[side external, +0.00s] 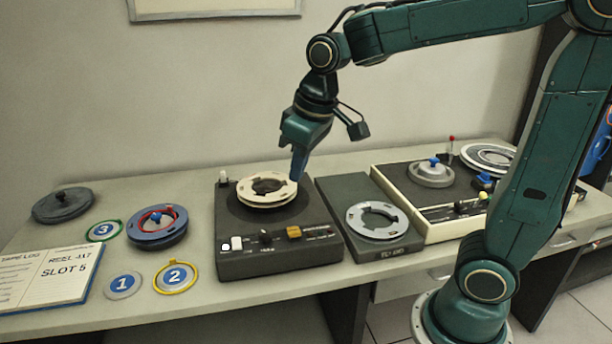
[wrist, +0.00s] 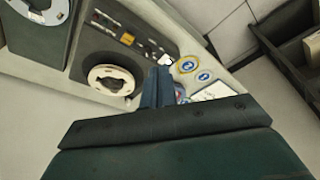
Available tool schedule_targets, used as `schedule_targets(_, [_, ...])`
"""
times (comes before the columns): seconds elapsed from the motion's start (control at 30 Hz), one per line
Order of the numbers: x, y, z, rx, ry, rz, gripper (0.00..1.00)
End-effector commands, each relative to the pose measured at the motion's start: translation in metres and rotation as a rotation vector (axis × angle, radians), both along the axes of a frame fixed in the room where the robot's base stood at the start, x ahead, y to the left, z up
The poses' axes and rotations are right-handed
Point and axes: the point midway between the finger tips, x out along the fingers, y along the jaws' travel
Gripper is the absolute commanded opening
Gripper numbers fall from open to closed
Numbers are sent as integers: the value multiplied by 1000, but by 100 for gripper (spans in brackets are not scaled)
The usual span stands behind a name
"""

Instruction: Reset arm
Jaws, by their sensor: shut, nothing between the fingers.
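My gripper (side external: 298,166) is shut and empty. In the side view it points down above the right rim of a cream reel (side external: 267,190) on the dark tape deck (side external: 272,262). I cannot tell whether the fingertips touch anything. In the wrist view the closed blue fingers (wrist: 157,88) show in the middle. The cream reel (wrist: 110,79) lies beside them there, on the deck's round platter. My green arm reaches in from the right, bent at the elbow.
A grey reel (side external: 376,221) lies on a dark stand right of the deck. A cream-edged deck (side external: 440,200) stands further right. Left are a blue reel (side external: 157,227), a dark lid (side external: 62,205), numbered discs (side external: 176,277) and an open log book (side external: 50,276). The wall is behind.

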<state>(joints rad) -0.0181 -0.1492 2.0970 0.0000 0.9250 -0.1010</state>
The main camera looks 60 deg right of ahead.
Motion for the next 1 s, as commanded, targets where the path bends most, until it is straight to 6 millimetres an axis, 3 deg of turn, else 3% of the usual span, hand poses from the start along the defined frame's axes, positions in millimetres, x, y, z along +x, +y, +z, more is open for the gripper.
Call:
schedule_targets(0.27, [-58,-3,13,12,-82,-41,0])
schedule_targets(0.6, [-121,-5,9,29,-176,-88,0])
schedule_targets(0.8, [-144,-6,1,37,-212,-106,0])
schedule_targets(1.0, [-151,-6,-2,40,-222,-114,0])
